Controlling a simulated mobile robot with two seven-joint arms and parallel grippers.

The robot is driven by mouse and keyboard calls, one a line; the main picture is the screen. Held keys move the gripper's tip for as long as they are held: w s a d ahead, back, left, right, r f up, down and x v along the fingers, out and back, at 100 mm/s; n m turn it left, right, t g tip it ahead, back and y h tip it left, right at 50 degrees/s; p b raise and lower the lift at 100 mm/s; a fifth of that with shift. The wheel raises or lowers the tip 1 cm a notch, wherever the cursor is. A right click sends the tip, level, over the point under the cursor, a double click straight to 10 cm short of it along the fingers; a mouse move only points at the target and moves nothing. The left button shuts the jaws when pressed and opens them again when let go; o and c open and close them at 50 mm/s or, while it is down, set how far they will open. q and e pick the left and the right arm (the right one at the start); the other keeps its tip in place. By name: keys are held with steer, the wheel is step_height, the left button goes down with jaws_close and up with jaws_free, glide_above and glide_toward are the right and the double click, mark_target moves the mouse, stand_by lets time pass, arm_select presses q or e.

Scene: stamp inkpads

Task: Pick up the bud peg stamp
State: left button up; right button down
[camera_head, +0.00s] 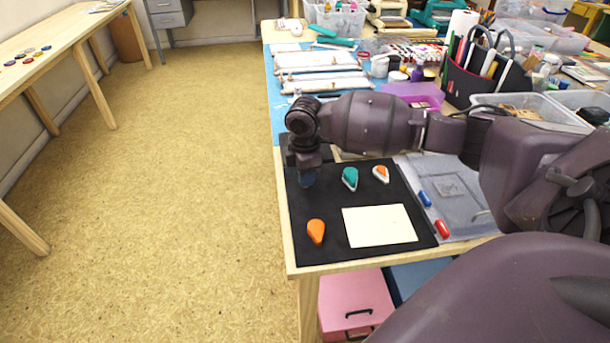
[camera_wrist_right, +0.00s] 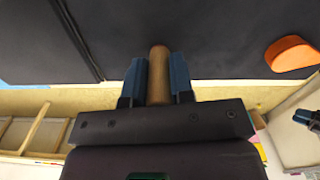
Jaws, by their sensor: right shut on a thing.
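My right gripper (camera_head: 307,178) is over the far left part of the black mat (camera_head: 275,250), with its blue fingertips pointing down. In the right wrist view, its two blue fingers (camera_wrist_right: 158,80) are shut on a light wooden peg (camera_wrist_right: 159,72), which I take to be the bud peg stamp. The stamp's face is hidden, so I cannot read its shape. In the head view the gripper hides the peg. I cannot tell whether the peg touches the mat.
An orange drop-shaped inkpad (camera_head: 316,231), a teal inkpad (camera_head: 350,178) and an orange-and-white one (camera_head: 381,173) lie on the mat by a cream card (camera_head: 380,226). A blue object (camera_head: 425,199) and a red one (camera_head: 442,229) lie to the right. Craft supplies crowd the far table.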

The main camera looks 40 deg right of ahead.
step_height(320, 180, up, 11)
steer(key=p, duration=0.2)
steer(key=shift+p, duration=0.4)
arm_select(q)
steer(key=shift+t, duration=0.3)
steer(key=r, duration=0.1)
steer(key=r+p, duration=0.1)
steer(key=r, duration=0.1)
steer(key=r+p, duration=0.1)
steer(key=shift+w+d+r, duration=0.15)
steer(key=shift+w+r, duration=0.05)
steer(key=shift+w, duration=0.05)
arm_select(e)
step_height(320, 180, up, 9)
